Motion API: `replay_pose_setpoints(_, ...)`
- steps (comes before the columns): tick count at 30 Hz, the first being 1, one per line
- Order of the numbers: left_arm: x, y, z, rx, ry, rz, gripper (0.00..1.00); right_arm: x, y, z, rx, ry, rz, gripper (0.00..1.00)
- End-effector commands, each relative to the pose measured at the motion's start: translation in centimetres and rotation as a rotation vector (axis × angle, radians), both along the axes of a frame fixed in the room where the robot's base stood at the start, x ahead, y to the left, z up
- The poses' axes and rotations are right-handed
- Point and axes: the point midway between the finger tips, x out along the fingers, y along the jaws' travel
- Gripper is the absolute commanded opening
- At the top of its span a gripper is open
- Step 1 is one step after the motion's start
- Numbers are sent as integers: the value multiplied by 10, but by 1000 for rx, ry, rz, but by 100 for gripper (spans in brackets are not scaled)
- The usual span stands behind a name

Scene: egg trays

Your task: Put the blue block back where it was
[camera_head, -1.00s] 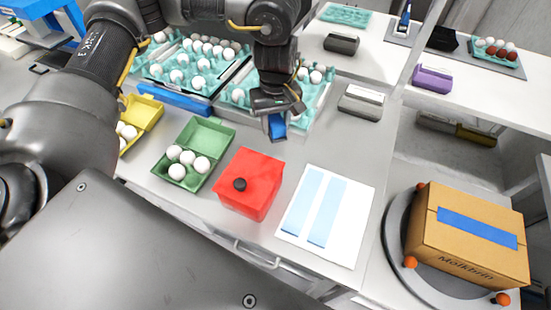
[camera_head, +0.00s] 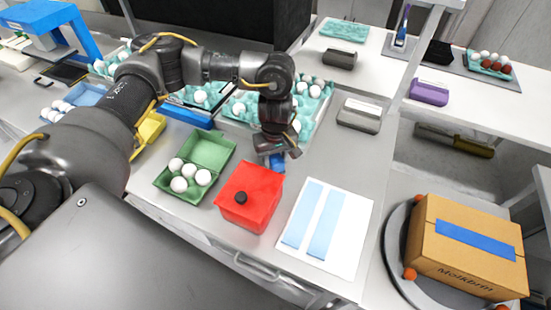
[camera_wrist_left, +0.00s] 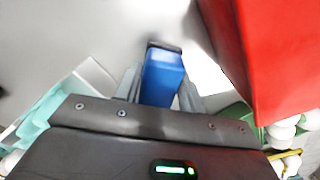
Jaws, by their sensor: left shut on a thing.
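My left gripper (camera_head: 276,157) is shut on the blue block (camera_head: 277,163), just behind the red box (camera_head: 251,197) in the head view. The block also shows in the left wrist view (camera_wrist_left: 162,76), upright between the two fingers (camera_wrist_left: 160,90). The red box stands close beside it at the right of that view. Whether the block touches the table is hard to tell. A white sheet with two light blue strips (camera_head: 322,225) lies right of the red box. My right gripper is not in view.
A green carton (camera_head: 208,150) with white eggs sits left of the red box. Teal egg trays (camera_head: 314,110) are behind the gripper. A grey carton (camera_head: 360,115) stands to the right. A cardboard box (camera_head: 470,245) rests on a round turntable. Bare table lies between sheet and grey carton.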

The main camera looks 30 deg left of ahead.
Motion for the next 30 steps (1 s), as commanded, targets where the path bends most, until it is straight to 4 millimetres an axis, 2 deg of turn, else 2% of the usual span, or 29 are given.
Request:
replay_pose_setpoints(14,0,0,-10,0,-1,-1,12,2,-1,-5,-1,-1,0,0)
replay_pose_setpoints(15,0,0,-8,0,-1,-1,45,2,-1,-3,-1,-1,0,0)
replay_pose_setpoints(19,0,0,-8,1,-1,-1,61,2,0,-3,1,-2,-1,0)
replay_pose_setpoints(27,0,0,-7,1,-1,-1,61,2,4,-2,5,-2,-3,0)
replay_pose_setpoints(30,0,0,-1,0,-1,0,61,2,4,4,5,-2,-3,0)
